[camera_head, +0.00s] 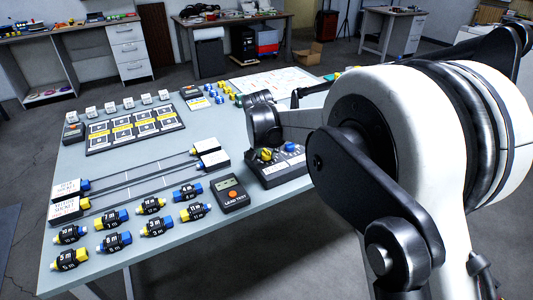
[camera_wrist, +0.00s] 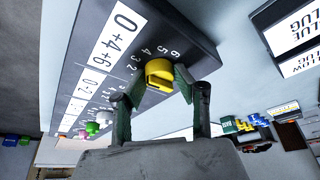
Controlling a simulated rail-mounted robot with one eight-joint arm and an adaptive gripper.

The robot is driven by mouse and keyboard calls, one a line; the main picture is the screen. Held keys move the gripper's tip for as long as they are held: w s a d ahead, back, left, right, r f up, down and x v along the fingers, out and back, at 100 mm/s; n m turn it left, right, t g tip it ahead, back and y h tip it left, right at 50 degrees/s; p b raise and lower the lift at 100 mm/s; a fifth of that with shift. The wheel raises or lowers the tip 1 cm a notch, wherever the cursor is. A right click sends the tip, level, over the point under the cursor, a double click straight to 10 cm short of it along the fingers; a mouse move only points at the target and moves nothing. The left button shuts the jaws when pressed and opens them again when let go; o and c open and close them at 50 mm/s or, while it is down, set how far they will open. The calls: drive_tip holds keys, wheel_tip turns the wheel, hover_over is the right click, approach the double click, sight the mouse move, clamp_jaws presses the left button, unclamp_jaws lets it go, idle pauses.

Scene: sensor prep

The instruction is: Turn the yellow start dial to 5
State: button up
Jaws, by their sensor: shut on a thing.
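The yellow start dial (camera_wrist: 158,73) sits on a dark panel (camera_wrist: 205,62) with white numbers 1 to 6 in an arc around it. The two green-padded fingers of my gripper (camera_wrist: 157,85) are on either side of the dial and shut on it. Which number the dial points to cannot be told clearly. In the head view the yellow dial (camera_head: 266,155) shows on a dark control box (camera_head: 283,176) near the table's right front edge. The dark end of my arm is just above it, and the fingertips are hard to make out there.
A black and orange lead tester (camera_head: 231,194) lies left of the box. Several labelled blue and yellow connectors (camera_head: 115,242) lie at the front left. Long cables run between white plug boxes (camera_head: 214,160). A black card rack (camera_head: 136,130) is farther back.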

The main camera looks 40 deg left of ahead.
drive_tip(key=m+h, duration=0.1)
drive_tip(key=m, duration=0.2)
drive_tip(key=m+h, duration=0.1)
drive_tip(key=m, duration=0.2)
drive_tip(key=shift+a+h, duration=0.15)
drive_tip(key=shift+h, duration=0.15)
drive_tip(key=m+h, duration=0.1)
drive_tip(key=m, duration=0.2)
drive_tip(key=m+h, duration=0.1)
drive_tip(key=m, duration=0.2)
drive_tip(key=shift+g, duration=0.3)
drive_tip(key=shift+m, duration=0.3)
drive_tip(key=o, duration=1.1)
drive_tip(key=shift+a, duration=0.1)
drive_tip(key=v, duration=1.2)
